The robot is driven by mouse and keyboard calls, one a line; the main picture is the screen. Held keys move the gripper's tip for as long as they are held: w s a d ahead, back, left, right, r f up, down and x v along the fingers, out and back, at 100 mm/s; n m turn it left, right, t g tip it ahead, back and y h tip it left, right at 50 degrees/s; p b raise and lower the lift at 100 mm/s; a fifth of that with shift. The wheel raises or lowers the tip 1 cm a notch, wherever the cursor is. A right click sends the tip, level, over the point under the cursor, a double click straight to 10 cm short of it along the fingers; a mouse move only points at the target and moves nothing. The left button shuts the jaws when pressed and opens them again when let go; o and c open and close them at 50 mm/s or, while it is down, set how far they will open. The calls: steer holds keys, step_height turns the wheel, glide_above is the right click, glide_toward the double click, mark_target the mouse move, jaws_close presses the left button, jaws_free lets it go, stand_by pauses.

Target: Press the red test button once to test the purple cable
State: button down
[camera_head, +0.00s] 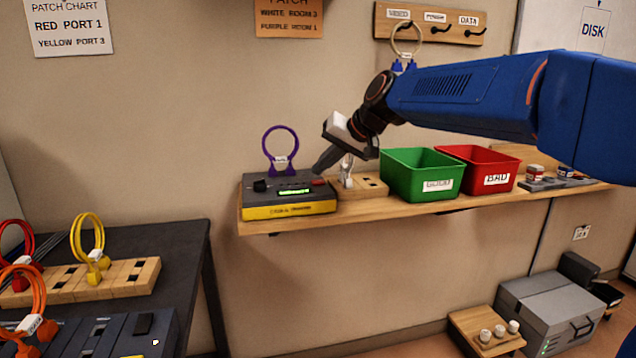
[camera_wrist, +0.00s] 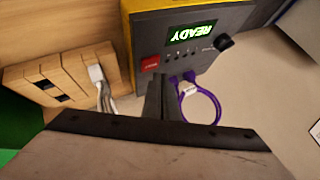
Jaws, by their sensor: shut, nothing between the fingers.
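The cable tester (camera_head: 290,194) is a grey box with a yellow front on the wooden shelf. Its green display reads READY in the wrist view (camera_wrist: 192,34). My gripper (camera_head: 322,169) is shut and empty, pointing down beside the button. I cannot tell whether it touches the tester.
A wooden block (camera_head: 365,186) holding a white cable stands right of the tester. The green GOOD bin (camera_head: 421,173) and red BAD bin (camera_head: 478,168) follow on the shelf. A dark table (camera_head: 185,240) with yellow, red and orange cables stands at lower left.

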mark_target(322, 182)
steer(key=shift+f, duration=0.15)
steer(key=shift+f, duration=0.3)
steer(key=shift+f, duration=0.4)
stand_by(0.8)
steer(key=shift+r, duration=0.85)
steer(key=shift+r, duration=2.5)
